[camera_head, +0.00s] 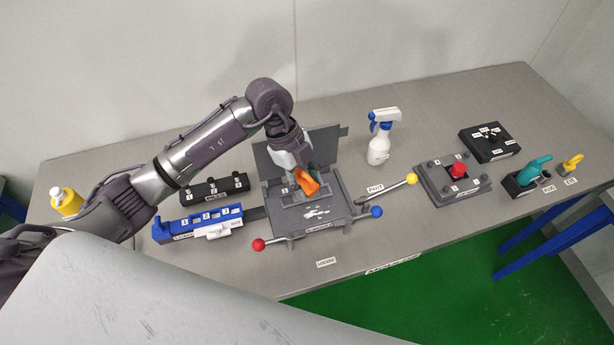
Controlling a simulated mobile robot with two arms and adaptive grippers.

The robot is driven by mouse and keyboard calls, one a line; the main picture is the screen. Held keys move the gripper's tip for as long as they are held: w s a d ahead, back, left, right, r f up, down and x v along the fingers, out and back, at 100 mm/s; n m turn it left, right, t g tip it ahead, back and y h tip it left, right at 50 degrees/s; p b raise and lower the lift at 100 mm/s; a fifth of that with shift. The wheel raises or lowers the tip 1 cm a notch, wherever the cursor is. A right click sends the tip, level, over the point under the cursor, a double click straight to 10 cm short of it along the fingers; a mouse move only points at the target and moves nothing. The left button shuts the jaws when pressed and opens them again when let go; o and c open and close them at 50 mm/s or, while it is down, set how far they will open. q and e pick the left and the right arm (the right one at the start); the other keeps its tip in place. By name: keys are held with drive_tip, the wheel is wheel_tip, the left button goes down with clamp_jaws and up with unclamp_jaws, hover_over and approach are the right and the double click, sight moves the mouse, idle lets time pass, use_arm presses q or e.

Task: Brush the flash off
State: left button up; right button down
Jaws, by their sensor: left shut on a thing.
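My left gripper (301,172) is over the grey machine (335,232) in the middle of the table, shut on an orange-handled brush (308,186). The brush is tilted and its lower end is partly hidden by the gripper. White flakes of flash (317,212) lie on the machine's flat plate in front of the brush. The machine's dark lid (328,146) stands up at the back. My right gripper does not show.
Levers with red (258,244), blue (376,211) and yellow (411,178) knobs stick out around the machine. A blue slide unit (172,231) stands left, a spray bottle (379,148) behind right, and a red-button box (453,186) further right. The front table strip is mostly clear.

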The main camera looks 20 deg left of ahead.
sight(307, 194)
use_arm(q)
drive_tip(key=shift+s+n+t, duration=0.1)
drive_tip(key=shift+n+t, duration=0.3)
drive_tip(key=shift+n, duration=0.7)
drive_tip(key=shift+f, duration=0.2)
drive_tip(key=shift+n, duration=0.3)
wheel_tip(307, 194, down, 4)
drive_tip(key=b, duration=0.3)
drive_tip(key=shift+d+b, duration=0.1)
drive_tip(key=shift+b, duration=0.25)
drive_tip(key=shift+f+b, duration=0.35)
drive_tip(key=shift+f, duration=0.05)
